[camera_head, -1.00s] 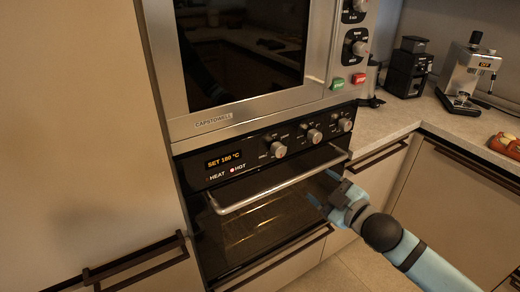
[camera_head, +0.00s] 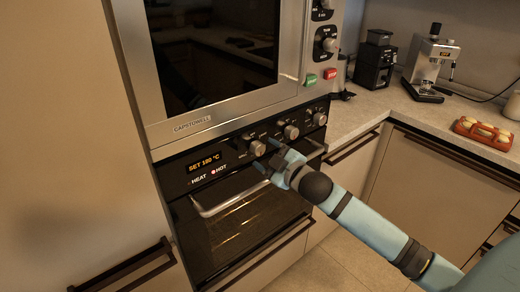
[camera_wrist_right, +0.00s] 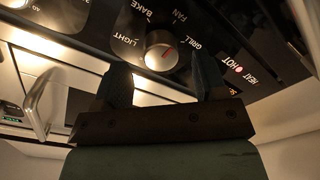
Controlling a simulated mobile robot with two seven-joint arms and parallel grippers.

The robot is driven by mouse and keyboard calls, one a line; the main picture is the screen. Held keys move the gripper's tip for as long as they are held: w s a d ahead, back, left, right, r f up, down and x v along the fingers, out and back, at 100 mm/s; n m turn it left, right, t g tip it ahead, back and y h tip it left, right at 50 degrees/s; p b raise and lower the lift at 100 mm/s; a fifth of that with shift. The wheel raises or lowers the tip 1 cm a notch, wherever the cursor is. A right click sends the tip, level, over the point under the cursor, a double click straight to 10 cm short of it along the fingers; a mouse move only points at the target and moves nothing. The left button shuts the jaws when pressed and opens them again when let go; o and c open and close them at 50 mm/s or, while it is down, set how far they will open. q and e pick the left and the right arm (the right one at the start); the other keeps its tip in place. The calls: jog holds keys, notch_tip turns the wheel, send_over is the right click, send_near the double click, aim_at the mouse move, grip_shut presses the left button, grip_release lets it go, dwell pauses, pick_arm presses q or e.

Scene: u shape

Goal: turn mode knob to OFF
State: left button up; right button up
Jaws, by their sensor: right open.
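The mode knob (camera_head: 257,148) is the leftmost of the round silver knobs on the black oven panel. I see no OFF label; which word the mark points at is unclear. My right gripper (camera_head: 265,156) is open just in front of the knob. In the wrist view its two dark fingers (camera_wrist_right: 162,78) stand either side of the knob's line, with no clear contact. My left gripper is not in view.
The oven handle (camera_head: 235,199) runs below the panel. Two more knobs, including the middle knob (camera_head: 291,132), sit to the right. The display (camera_head: 205,163) reads SET 180 °C, with the HOT light lit. A microwave (camera_head: 225,60) is above; the counter (camera_head: 440,117) is at right.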

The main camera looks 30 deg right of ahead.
aim_at(261, 151)
jog(key=shift+w+a, duration=0.2)
jog(key=shift+w, duration=1.4)
jog(key=c, duration=0.9)
